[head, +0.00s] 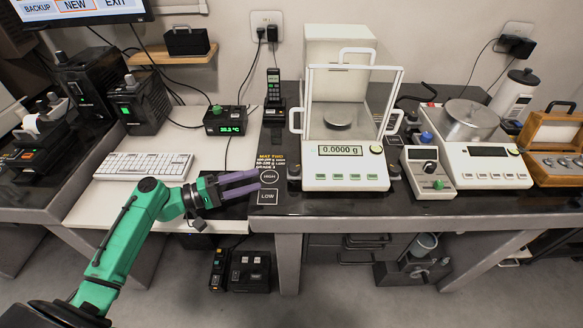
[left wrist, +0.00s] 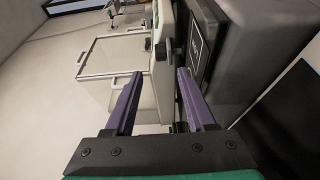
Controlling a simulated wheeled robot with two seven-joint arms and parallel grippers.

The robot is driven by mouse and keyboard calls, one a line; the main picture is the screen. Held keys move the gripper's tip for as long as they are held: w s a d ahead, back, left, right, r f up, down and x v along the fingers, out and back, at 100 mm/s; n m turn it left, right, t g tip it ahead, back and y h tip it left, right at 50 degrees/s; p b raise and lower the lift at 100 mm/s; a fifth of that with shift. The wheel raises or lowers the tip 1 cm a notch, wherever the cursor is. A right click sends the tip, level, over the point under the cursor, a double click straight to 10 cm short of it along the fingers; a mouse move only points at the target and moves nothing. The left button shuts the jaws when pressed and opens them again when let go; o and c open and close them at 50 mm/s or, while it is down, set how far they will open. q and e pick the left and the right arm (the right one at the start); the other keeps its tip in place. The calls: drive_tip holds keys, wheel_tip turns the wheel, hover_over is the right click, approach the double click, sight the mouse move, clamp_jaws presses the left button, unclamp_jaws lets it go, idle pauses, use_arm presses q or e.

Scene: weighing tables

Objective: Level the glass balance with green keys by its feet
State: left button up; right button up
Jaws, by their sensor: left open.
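The glass balance with green keys (head: 345,178) stands on the dark table in the middle of the head view, its display reading 0.0000 g. Dark feet show at its front corners, the left foot (head: 294,172) and the right foot (head: 393,171). In the left wrist view the fingers (left wrist: 157,101) spread with the balance's side (left wrist: 160,60) beyond. My right gripper is not in view.
A second balance with a round metal pan (head: 480,165) stands to the right, beside a wooden weight box (head: 556,145). A white keyboard (head: 143,166) lies on the light desk at left.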

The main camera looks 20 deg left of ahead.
sight(294, 169)
use_arm(q)
drive_tip(key=p+x, duration=0.1)
drive_tip(key=x, duration=0.9)
drive_tip(key=shift+w+d+p, duration=0.1)
drive_tip(key=shift+w+p, duration=0.05)
drive_tip(key=shift+p, duration=0.15)
drive_tip(key=shift+w+d+f, duration=0.1)
drive_tip(key=shift+w+d, duration=0.05)
drive_tip(key=shift+d, duration=0.15)
clamp_jaws()
drive_tip(key=m+g+h+b, duration=0.1)
drive_tip(key=g+b, duration=0.1)
drive_tip(key=b, duration=0.2)
drive_tip(key=m+g+h+b, duration=0.1)
drive_tip(key=m+g+b, duration=0.1)
drive_tip(key=b, duration=0.3)
drive_tip(key=shift+w+a+f, duration=0.15)
drive_tip(key=shift+w+f, duration=0.1)
drive_tip(key=shift+f, duration=0.15)
drive_tip(key=shift+r+g+b, duration=0.2)
drive_tip(key=shift+g+b, duration=0.1)
drive_tip(key=shift+b, duration=0.1)
drive_tip(key=shift+r, duration=0.2)
